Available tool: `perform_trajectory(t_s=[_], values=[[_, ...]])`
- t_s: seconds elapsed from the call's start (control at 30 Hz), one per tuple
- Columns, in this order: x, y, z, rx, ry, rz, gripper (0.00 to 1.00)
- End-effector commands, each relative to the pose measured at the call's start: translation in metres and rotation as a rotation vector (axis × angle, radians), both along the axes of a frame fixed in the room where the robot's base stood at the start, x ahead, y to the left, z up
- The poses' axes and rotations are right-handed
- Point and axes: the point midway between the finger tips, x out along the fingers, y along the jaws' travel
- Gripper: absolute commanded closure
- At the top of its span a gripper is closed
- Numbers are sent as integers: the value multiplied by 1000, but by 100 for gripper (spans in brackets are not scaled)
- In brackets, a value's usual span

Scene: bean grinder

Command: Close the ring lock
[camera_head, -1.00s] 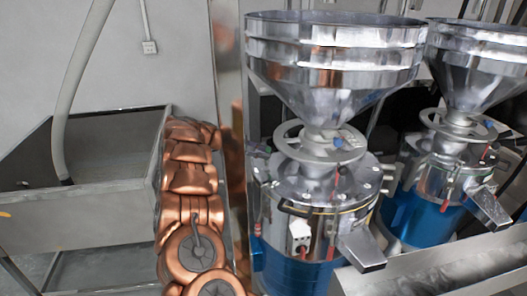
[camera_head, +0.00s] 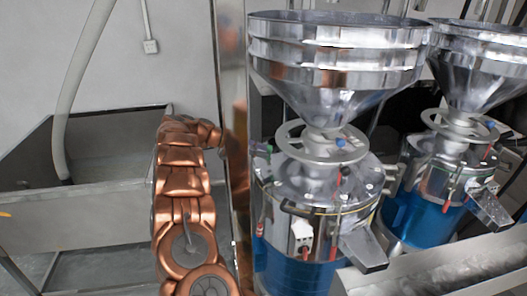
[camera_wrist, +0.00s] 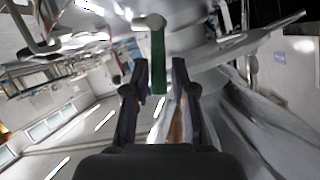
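The near grinder (camera_head: 315,190) stands right of centre in the head view, with a steel hopper on top, a ring-shaped handwheel (camera_head: 320,145) below it and a blue lower body. A metal ring band runs around its body, with small red-handled fittings. In the wrist view a green lever (camera_wrist: 158,62) with a pale crosspiece at its top stands just ahead of my gripper (camera_wrist: 158,68). My gripper's two dark fingers are apart, with the lever's lower end showing between them; contact cannot be told. My gripper is hidden in the head view. Whether the ring lock is open is unclear.
A second grinder (camera_head: 455,150) stands at the right. A steel trough (camera_head: 440,270) runs in front at the lower right. A vertical metal post (camera_head: 235,120) stands between my copper arm and the near grinder. A grey bin (camera_head: 85,150) with a hose is at the left.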

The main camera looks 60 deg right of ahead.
Motion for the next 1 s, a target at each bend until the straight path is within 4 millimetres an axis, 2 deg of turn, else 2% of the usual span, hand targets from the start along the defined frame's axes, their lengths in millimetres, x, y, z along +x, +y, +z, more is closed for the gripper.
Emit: perform_trajectory(t_s=[0.2, 0.37, 0.57, 0.8, 1.0], values=[[-6, -3, 0, -1, 1, -12, 72], [-3, -1, 2, -2, 1, -13, 72], [16, 14, 13, -5, 0, -9, 72], [49, 43, 32, -5, -3, -8, 72], [68, 58, 42, -4, 0, -8, 72]])
